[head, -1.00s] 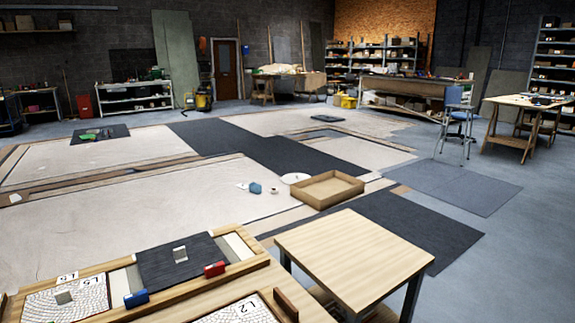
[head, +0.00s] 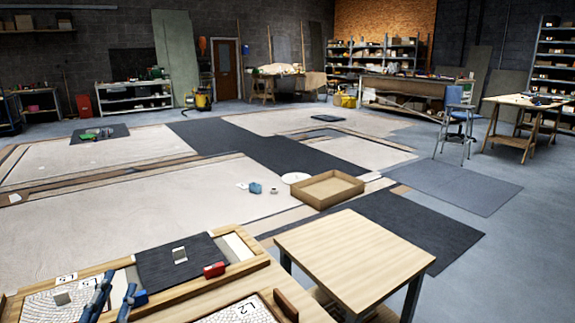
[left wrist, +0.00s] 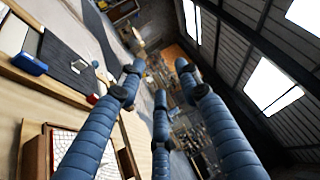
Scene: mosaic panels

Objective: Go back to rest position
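My left gripper (head: 115,289) shows at the bottom left of the head view, with blue segmented fingers in front of the wooden tray (head: 198,292) that holds the panels. In the left wrist view the fingers of my left gripper (left wrist: 159,76) are spread apart with nothing between them. They point away toward the far room and the ceiling. My right gripper is in neither view.
A wooden table (head: 350,250) stands to the right. Grey floor (head: 500,260) lies open there.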

